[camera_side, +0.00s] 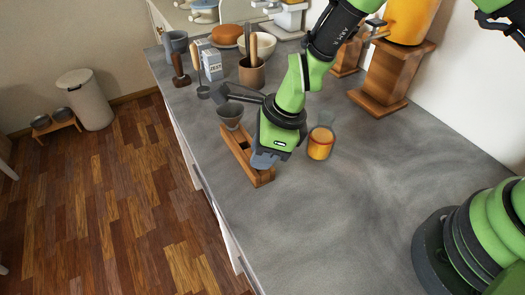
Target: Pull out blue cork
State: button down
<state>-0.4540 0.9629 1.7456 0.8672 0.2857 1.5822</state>
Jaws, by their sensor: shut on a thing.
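My gripper (213,95) reaches out to the left from the green wrist, low over the counter. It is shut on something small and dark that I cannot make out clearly. No blue cork can be told apart in this view. A grey cone-shaped cup (230,114) stands just below the gripper, at the far end of a wooden stand (238,152). The wrist hides part of the stand's right side. A glass vessel with orange contents (320,146) stands to the right of the wrist, apart from it.
A wooden dispenser stand (386,82) is at the back right. The front of the grey counter (330,235) is clear.

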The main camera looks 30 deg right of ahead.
jog(key=shift+r, duration=0.85)
jog(key=shift+r, duration=1.35)
jog(key=shift+d, duration=0.1)
